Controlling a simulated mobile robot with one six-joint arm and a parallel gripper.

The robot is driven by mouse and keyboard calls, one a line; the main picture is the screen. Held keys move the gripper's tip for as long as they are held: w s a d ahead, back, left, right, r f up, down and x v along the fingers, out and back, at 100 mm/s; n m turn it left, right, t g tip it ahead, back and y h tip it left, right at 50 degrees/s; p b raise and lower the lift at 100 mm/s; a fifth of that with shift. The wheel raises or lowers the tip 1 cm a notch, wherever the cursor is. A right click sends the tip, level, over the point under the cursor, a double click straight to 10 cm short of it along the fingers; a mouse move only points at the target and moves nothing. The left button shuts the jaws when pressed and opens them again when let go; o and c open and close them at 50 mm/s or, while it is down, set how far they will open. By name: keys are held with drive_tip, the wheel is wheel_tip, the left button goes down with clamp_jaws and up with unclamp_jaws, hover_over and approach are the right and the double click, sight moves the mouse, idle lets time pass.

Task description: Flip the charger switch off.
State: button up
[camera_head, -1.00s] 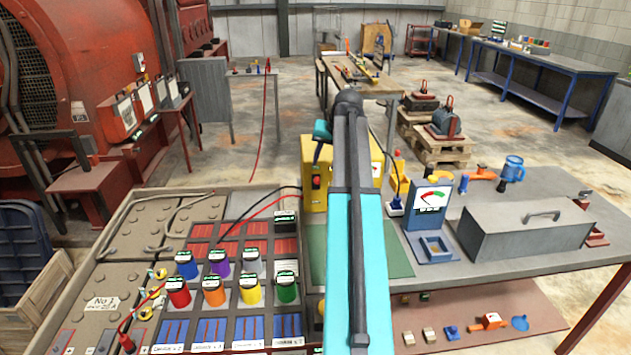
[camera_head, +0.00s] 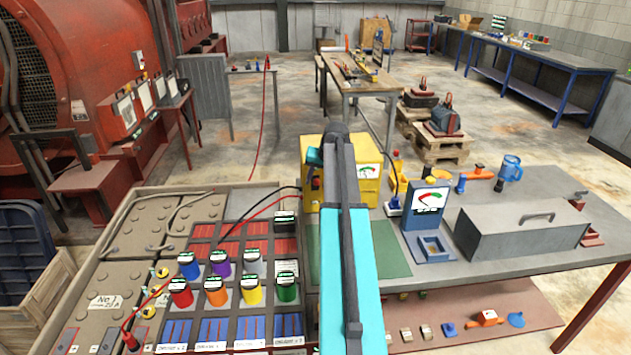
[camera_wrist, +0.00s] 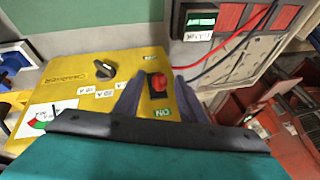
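The yellow charger (camera_head: 368,150) stands at the back edge of the workbench, partly hidden behind my arm in the head view. In the wrist view its panel (camera_wrist: 120,121) shows a black knob (camera_wrist: 103,70), a dial and a red switch (camera_wrist: 158,82) with a green ON label beside it. My gripper (camera_wrist: 160,75) is open and empty, with one dark finger on each side of the red switch. I cannot tell whether a finger touches it. In the head view my gripper (camera_head: 314,160) is at the charger's left part, mostly hidden by my arm.
Left of the charger is a battery tray (camera_head: 126,235) with several coloured caps and red and black cables. A green mat (camera_head: 391,249) lies in front.

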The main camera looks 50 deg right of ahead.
drive_tip(key=shift+w+f, duration=0.3)
drive_tip(key=shift+f, duration=0.35)
